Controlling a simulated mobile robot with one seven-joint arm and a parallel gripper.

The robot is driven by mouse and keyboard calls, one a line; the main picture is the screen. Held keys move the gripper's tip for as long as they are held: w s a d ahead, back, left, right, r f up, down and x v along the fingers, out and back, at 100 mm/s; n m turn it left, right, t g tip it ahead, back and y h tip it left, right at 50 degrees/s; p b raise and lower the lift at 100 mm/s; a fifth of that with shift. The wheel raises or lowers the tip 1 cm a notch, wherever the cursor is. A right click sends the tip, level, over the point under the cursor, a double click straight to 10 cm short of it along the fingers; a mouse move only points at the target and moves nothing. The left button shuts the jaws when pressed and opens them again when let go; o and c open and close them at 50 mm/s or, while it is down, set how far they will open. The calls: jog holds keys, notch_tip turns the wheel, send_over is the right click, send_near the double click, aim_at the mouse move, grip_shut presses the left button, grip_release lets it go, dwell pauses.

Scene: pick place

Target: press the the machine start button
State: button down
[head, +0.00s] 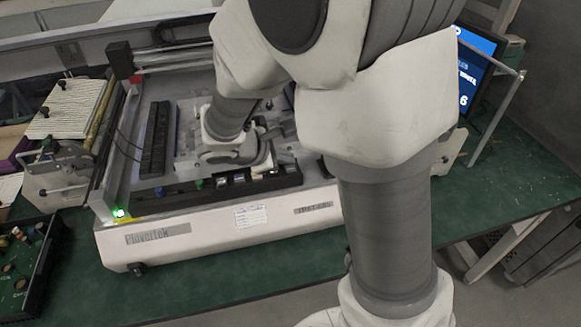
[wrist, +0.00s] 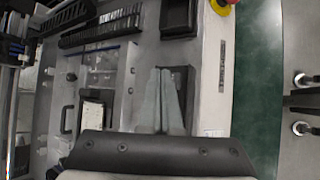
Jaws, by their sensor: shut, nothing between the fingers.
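The machine (head: 180,225) is a long, light grey unit on the bench, with a nameplate on its front. A small green light (head: 120,213) glows at its front left corner; I cannot tell whether it is the start button. A red round button with a yellow base (wrist: 224,4) is cut off by the top edge of the wrist view. My gripper (wrist: 165,71) is shut and empty, above the machine's bed near a dark block. In the head view my gripper (head: 268,158) is over the middle of the machine, its fingertips hard to make out.
Black slotted racks (wrist: 100,32) and a black tray (wrist: 180,17) lie on the machine bed. A monitor (head: 474,65) stands at the right. A box of small parts (head: 25,262) sits at the left. Green bench top (head: 490,205) is clear at the right.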

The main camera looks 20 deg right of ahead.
jog(key=shift+f, duration=0.1)
jog(key=shift+f+b, duration=0.4)
jog(key=shift+b, duration=0.2)
jog(key=shift+f+b, duration=0.35)
jog(key=shift+b, duration=0.05)
dwell(0.6)
jog(key=shift+r, duration=0.1)
jog(key=shift+r+p, duration=0.6)
jog(key=shift+r, duration=0.15)
